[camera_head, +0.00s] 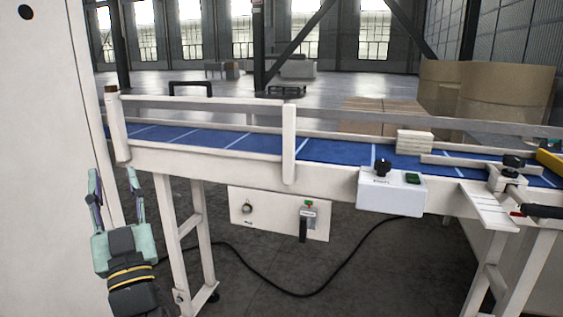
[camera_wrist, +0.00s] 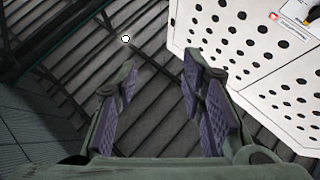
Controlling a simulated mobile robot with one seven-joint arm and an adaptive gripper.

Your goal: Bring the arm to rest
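My gripper (camera_head: 112,188) is at the lower left in the head view, fingers pointing up, beside a large white panel. Its two green fingers with purple pads stand apart with nothing between them. In the wrist view my gripper (camera_wrist: 160,88) also shows open and empty, with dark slatted structure behind it. It is left of the conveyor's white legs and touches nothing that I can see.
A white-framed conveyor (camera_head: 235,168) with a blue belt (camera_head: 325,151) crosses the view. A control panel (camera_head: 278,213) and a switch box (camera_head: 391,191) hang on its front. A black cable (camera_head: 290,292) lies on the floor. A perforated white panel (camera_wrist: 245,50) fills the wrist view's right.

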